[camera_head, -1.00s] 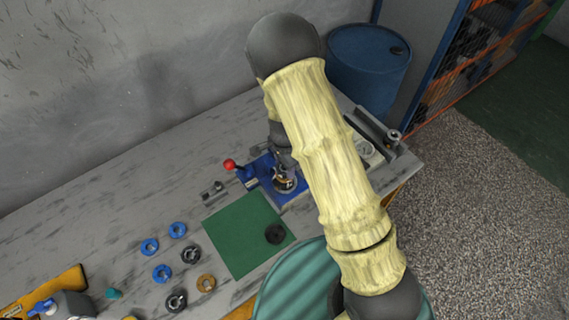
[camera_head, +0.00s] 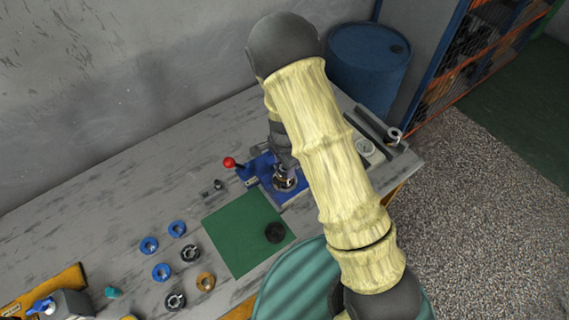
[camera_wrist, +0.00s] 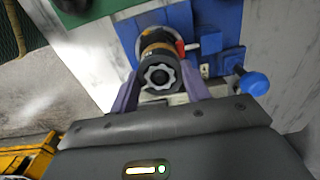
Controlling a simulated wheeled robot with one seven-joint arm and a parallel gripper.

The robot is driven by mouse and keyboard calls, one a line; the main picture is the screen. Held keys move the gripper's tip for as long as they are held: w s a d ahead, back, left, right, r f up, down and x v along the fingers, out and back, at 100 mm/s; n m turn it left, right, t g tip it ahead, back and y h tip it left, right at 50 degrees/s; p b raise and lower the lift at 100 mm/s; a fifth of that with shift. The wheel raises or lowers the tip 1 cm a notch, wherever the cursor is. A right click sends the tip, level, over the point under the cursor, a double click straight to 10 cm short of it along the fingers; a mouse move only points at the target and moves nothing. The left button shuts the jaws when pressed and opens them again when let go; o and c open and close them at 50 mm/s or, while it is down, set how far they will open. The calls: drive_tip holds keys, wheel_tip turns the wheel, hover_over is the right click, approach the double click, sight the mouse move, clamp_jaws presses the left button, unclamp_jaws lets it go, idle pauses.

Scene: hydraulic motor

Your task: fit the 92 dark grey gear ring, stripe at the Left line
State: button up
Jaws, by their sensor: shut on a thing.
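My gripper (camera_wrist: 158,88) points down at a blue fixture (camera_wrist: 225,30) and is shut on a dark grey ring (camera_wrist: 146,76). The ring has a lighter toothed shape in its middle and sits between both purple fingers. Behind it, in line, is a round stack with an orange-yellow band (camera_wrist: 156,47). I cannot tell whether the ring touches the stack. In the head view the blue fixture (camera_head: 262,164) stands at the table's back right, with the round assembly (camera_head: 285,184) below my wrist. My arm hides part of it. No stripe or Left line can be made out.
A red-knobbed lever (camera_head: 229,162) stands at the fixture's left. A green mat (camera_head: 235,225) holds a black disc (camera_head: 275,233). Blue rings (camera_head: 162,272), dark rings (camera_head: 190,254) and a brown ring (camera_head: 205,282) lie left of it.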

drive_tip(key=shift+f, duration=0.1)
idle(0.3)
drive_tip(key=o, duration=1.7)
drive_tip(key=shift+r+p, duration=3.15)
drive_tip(key=shift+r, duration=0.35)
